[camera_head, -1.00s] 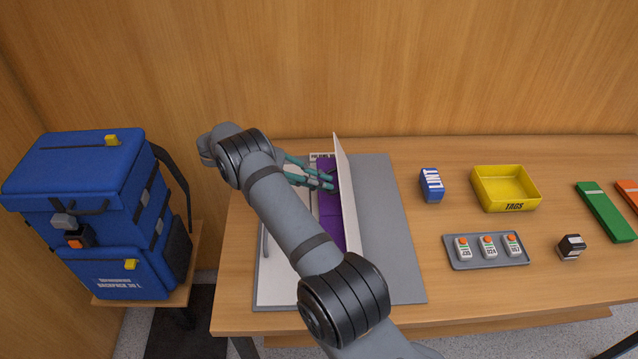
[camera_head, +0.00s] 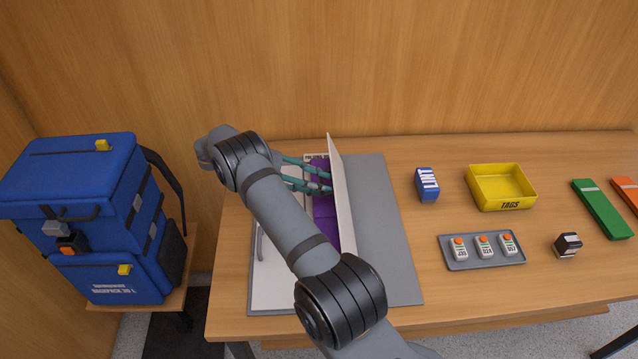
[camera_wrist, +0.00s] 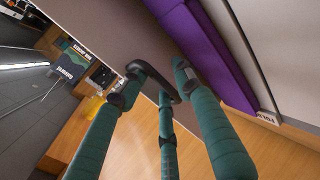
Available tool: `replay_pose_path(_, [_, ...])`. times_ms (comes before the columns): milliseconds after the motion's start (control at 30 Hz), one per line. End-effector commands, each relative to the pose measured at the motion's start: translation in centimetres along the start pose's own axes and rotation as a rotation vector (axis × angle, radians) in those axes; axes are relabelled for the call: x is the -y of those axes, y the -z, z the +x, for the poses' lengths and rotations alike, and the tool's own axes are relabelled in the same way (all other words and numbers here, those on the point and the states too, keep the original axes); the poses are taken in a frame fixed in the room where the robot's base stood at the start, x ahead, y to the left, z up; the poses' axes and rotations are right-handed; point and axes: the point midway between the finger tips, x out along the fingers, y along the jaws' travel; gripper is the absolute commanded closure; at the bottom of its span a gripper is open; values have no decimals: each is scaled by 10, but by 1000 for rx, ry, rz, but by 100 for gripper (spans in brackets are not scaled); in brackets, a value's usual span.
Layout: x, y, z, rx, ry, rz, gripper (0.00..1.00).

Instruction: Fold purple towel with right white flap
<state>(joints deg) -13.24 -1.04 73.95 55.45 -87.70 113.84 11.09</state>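The folding board (camera_head: 392,230) lies on the table with a grey right part. Its right white flap (camera_head: 342,195) stands nearly upright, leaning slightly left over the purple towel (camera_head: 322,215). The towel lies flat in the middle strip and also shows in the wrist view (camera_wrist: 216,58). My gripper (camera_head: 326,182) has teal fingers on the left side of the raised flap, near its far half. In the wrist view, my fingers (camera_wrist: 158,85) are around a dark curved handle (camera_wrist: 150,70) on the flap. I cannot tell whether they grip it firmly. My arm hides part of the board and towel.
A pale left flap (camera_head: 268,275) lies flat with a bar handle. To the right stand a blue LINT box (camera_head: 427,184), a yellow TAGS tray (camera_head: 500,188) and a grey tray (camera_head: 482,262). A blue backpack (camera_head: 85,220) stands at the left.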

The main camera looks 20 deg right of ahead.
Motion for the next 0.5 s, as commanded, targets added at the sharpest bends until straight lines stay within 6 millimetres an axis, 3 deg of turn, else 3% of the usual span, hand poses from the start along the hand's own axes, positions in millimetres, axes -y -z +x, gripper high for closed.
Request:
replay_pose_path(33, [12,-12,-6,19,13,-7,65])
replay_pose_path(500, [2,-2,-57,4,5,-2,65])
